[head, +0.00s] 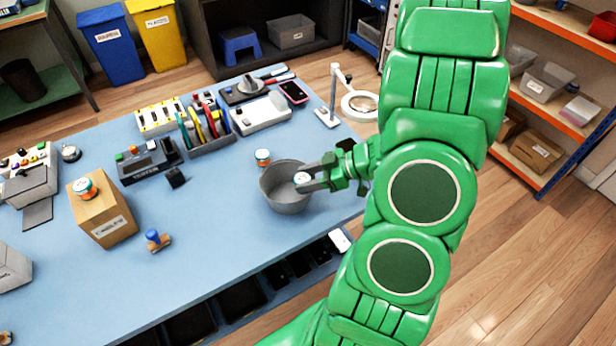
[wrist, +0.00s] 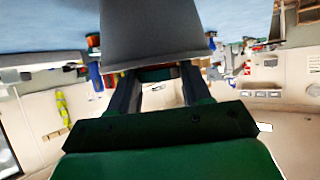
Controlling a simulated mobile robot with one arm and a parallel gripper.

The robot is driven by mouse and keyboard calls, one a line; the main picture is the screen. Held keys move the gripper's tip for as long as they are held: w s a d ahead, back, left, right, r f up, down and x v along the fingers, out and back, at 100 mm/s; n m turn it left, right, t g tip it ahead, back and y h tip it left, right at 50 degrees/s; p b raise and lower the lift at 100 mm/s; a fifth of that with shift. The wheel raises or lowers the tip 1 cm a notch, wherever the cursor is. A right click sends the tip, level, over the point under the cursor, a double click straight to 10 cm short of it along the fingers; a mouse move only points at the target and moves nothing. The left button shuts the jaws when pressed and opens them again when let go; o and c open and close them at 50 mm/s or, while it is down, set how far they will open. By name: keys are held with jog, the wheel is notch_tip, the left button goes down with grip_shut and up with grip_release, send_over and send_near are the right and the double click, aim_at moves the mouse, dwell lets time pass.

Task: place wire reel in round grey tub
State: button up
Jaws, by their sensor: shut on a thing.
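The round grey tub (head: 284,203) stands near the right edge of the blue table. Its grey wall (wrist: 155,38) fills the top middle of the wrist view. My gripper (head: 302,182) reaches in from the right over the tub's opening. It is shut on a small round thing with a white top, which looks like the wire reel (head: 302,177). Most of that reel is hidden by the fingers. In the wrist view the fingers (wrist: 156,80) run up behind the tub's wall, so their tips and the reel are hidden there.
A similar small reel (head: 263,157) stands just behind the tub, and another (head: 85,188) sits on a cardboard box (head: 104,222). A tool holder (head: 208,135), a tester (head: 146,162) and a magnifier lamp (head: 358,104) stand farther back.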

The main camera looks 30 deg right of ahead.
jog(key=shift+f, duration=0.55)
jog(key=o, duration=1.1)
jog(key=shift+s+f, duration=0.1)
jog(key=shift+c, duration=0.2)
jog(key=shift+d+r, duration=0.1)
jog(key=shift+r, duration=0.65)
jog(key=v, duration=1.1)
jog(key=shift+s+d+r, duration=0.2)
jog(key=shift+d+r, duration=0.05)
